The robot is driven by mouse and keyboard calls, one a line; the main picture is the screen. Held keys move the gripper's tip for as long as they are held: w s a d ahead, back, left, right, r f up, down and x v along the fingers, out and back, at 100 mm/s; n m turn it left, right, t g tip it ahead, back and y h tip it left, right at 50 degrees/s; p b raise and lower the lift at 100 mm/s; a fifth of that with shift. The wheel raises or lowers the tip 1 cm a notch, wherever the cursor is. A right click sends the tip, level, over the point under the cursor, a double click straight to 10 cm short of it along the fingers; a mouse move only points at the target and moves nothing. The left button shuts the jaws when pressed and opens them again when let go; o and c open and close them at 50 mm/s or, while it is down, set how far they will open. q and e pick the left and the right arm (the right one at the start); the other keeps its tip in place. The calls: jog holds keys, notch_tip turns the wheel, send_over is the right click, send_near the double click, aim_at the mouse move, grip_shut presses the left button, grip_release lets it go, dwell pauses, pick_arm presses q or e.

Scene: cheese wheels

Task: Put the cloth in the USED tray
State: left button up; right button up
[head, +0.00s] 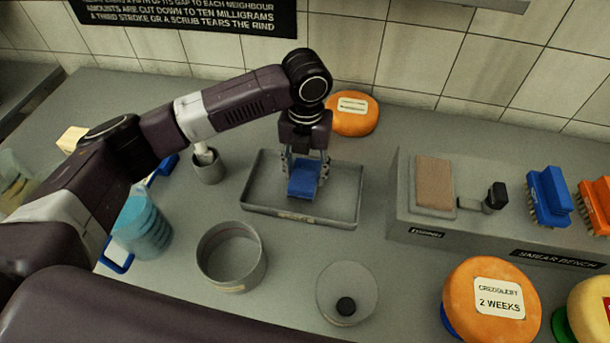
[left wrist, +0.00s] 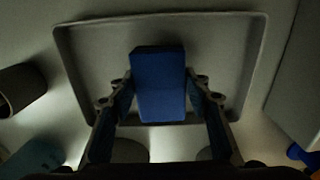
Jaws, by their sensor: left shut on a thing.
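The cloth (head: 303,180) is a small blue folded block. My left gripper (head: 306,172) is shut on it, over the grey tray (head: 262,205) in the middle of the bench. In the left wrist view the cloth (left wrist: 158,85) sits between the two fingers (left wrist: 160,105), with the tray (left wrist: 90,40) behind and below it. I cannot tell whether the cloth touches the tray floor. A small label is on the tray's front rim, too small to read. My right gripper is not in view.
A blue-handled jug (head: 142,226) is at left. An orange cheese wheel (head: 352,114) is behind. A raised grey block (head: 480,228) with brushes is at right.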

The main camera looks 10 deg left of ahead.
aim_at(305, 172)
pick_arm(q)
notch_tip(305, 172, down, 2)
jog(key=shift+f, duration=0.2)
jog(key=shift+f, duration=0.15)
jog(key=o, duration=1)
jog(key=shift+o, duration=0.2)
notch_tip(305, 172, up, 12)
jog(key=shift+r+b, duration=0.15)
jog(key=shift+b, duration=0.95)
